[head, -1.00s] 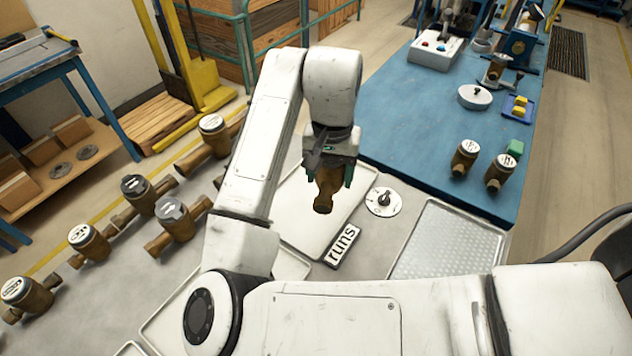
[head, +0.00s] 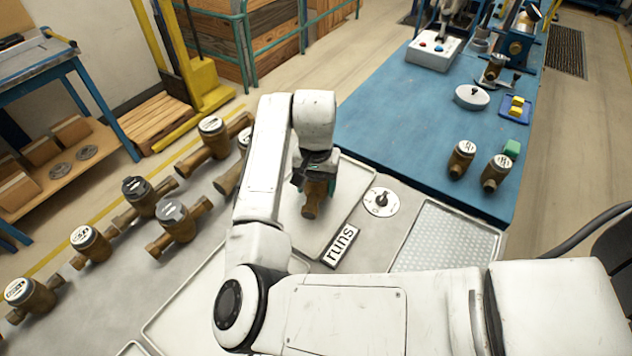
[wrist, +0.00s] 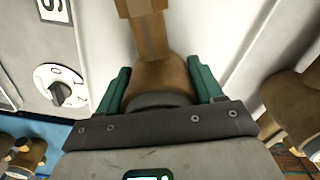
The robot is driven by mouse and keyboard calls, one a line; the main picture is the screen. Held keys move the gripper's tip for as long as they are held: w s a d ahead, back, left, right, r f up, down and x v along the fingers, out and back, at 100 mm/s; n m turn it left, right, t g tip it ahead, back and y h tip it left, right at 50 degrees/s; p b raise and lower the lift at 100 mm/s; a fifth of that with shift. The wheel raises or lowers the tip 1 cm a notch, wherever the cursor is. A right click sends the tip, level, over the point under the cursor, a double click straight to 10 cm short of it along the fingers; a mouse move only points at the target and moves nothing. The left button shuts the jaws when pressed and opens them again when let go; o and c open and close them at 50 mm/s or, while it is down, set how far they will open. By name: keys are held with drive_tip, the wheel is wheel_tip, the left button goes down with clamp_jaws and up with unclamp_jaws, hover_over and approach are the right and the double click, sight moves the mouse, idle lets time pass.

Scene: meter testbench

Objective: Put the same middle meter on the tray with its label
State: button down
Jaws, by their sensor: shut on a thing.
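My gripper (head: 317,178) is shut on a brown brass meter (head: 314,198) over the white tray beside the "runs" label. In the wrist view the meter's body (wrist: 158,75) sits between the green fingers of my gripper (wrist: 162,85), with its pipe end pointing away. The tray (head: 352,185) is shallow and pale, and no other meter shows on it. The "runs" label (head: 341,245) lies at its near right edge. I cannot tell whether the meter touches the tray. The meter's dial is hidden by my gripper.
Several brass meters, one with a dark cap (head: 136,187), stand at left. My arm hides part of the bench.

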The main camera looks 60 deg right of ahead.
drive_tip(key=shift+f, duration=0.1)
drive_tip(key=shift+c, duration=0.8)
unclamp_jaws()
wheel_tip(320, 180, up, 12)
drive_tip(key=shift+r+b, duration=0.15)
drive_tip(key=shift+b, duration=0.4)
